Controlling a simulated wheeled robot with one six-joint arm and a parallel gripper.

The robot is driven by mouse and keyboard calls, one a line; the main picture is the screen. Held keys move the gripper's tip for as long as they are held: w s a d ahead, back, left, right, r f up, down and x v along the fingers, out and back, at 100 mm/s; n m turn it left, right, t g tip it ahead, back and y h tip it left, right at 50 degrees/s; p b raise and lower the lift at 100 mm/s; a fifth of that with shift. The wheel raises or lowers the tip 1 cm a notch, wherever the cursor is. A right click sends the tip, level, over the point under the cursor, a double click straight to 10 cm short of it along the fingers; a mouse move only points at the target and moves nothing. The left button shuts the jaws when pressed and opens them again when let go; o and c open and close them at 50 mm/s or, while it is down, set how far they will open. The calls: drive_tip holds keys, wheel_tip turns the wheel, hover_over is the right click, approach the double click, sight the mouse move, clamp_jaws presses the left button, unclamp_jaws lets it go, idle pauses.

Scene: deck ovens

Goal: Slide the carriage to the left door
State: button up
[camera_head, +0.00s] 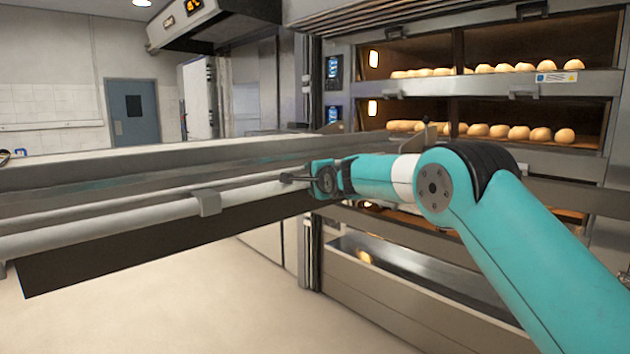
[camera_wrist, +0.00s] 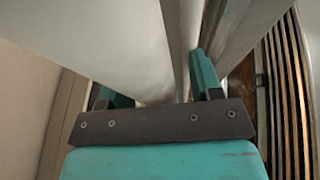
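The carriage (camera_head: 120,170) is a long grey metal loader that spans the left half of the head view in front of the oven. A pale round bar (camera_head: 110,218) runs along its near side, with a small bracket (camera_head: 207,203) on it. My gripper (camera_head: 290,178) is at the right end of that bar. In the wrist view, the fingers of my gripper (camera_wrist: 160,90) stand apart with the pale bar (camera_wrist: 125,45) between them. I cannot tell if both fingers press on it. The left oven opening (camera_head: 415,55) is behind my arm, partly hidden lower down.
The deck oven (camera_head: 565,85) stands at the right with several loaves (camera_head: 500,130) on two lit decks. A hood (camera_head: 195,22) juts out at the upper left. A blue-grey door (camera_head: 134,112) is in the far wall. The pale floor (camera_head: 170,310) below the carriage is clear.

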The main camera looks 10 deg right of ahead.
drive_tip(key=shift+d, duration=0.2)
drive_tip(key=shift+s, duration=0.15)
drive_tip(key=shift+s+b, duration=0.3)
drive_tip(key=b+v, duration=0.6)
drive_tip(key=v, duration=1)
drive_tip(key=shift+s+r+b, duration=0.15)
drive_tip(key=shift+s+b, duration=0.15)
drive_tip(key=shift+d, duration=0.1)
drive_tip(key=s+a+f+n+g, duration=0.1)
drive_tip(key=s+f+n+g, duration=0.4)
drive_tip(key=s, duration=0.9)
drive_tip(key=s+a+f+n+g, duration=0.1)
drive_tip(key=s+f+n+g, duration=0.4)
drive_tip(key=s+n, duration=0.4)
drive_tip(key=s+a+f+n+g+y, duration=0.1)
drive_tip(key=s+f+n+g, duration=0.4)
drive_tip(key=s, duration=1.4)
wheel_tip(320, 180, down, 3)
drive_tip(key=n, duration=0.3)
drive_tip(key=shift+s+a+g, duration=0.15)
drive_tip(key=shift+a+g, duration=0.15)
drive_tip(key=shift+g, duration=0.1)
drive_tip(key=shift+r, duration=0.1)
